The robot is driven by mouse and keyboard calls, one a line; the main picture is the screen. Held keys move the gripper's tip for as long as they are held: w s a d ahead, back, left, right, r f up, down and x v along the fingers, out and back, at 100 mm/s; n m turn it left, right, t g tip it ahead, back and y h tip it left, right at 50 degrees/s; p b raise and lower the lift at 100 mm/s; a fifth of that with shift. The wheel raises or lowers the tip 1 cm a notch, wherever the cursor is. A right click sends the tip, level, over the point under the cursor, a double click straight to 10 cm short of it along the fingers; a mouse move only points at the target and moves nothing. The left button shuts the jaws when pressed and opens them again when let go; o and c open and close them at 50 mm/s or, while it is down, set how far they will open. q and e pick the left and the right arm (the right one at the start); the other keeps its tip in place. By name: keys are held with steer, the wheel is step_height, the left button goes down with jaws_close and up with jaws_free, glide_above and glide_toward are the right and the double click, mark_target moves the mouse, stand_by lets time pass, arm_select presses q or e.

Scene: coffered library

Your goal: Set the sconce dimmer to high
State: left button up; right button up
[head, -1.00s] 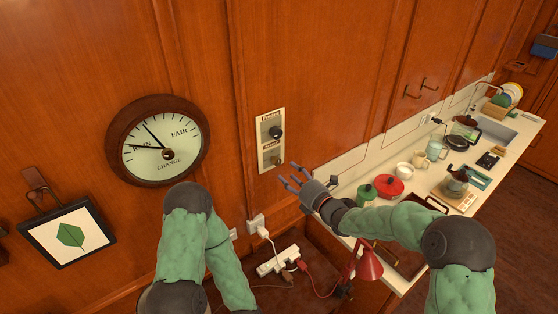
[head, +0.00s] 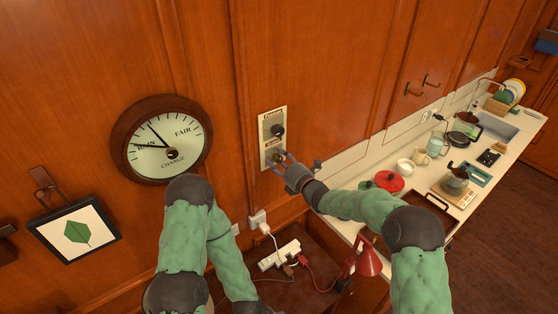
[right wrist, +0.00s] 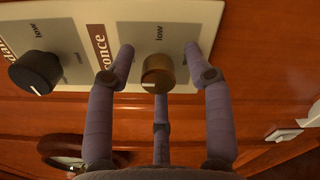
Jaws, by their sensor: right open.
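A cream panel (head: 265,122) with two knobs is on the wooden wall, right of the dial. The upper black knob (head: 277,130) shows at the left in the right wrist view (right wrist: 35,73). The brass knob (right wrist: 158,72), beside the "sconce" label, has "low" printed above it in that view. Its white mark is on its lower edge. My right gripper (head: 281,162) is open at the brass knob. Its fingers (right wrist: 159,56) stand on either side of the knob, with a third below; I cannot tell whether they touch it. My left gripper is out of view.
A round weather dial (head: 161,140) and a framed leaf picture (head: 77,231) are on the wall. A white power strip (head: 278,255) with cords and a red lamp (head: 369,259) are below. The counter at right holds a red pot (head: 389,182) and several kitchen items.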

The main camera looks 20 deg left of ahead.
jaws_close()
steer(key=shift+f, duration=0.1)
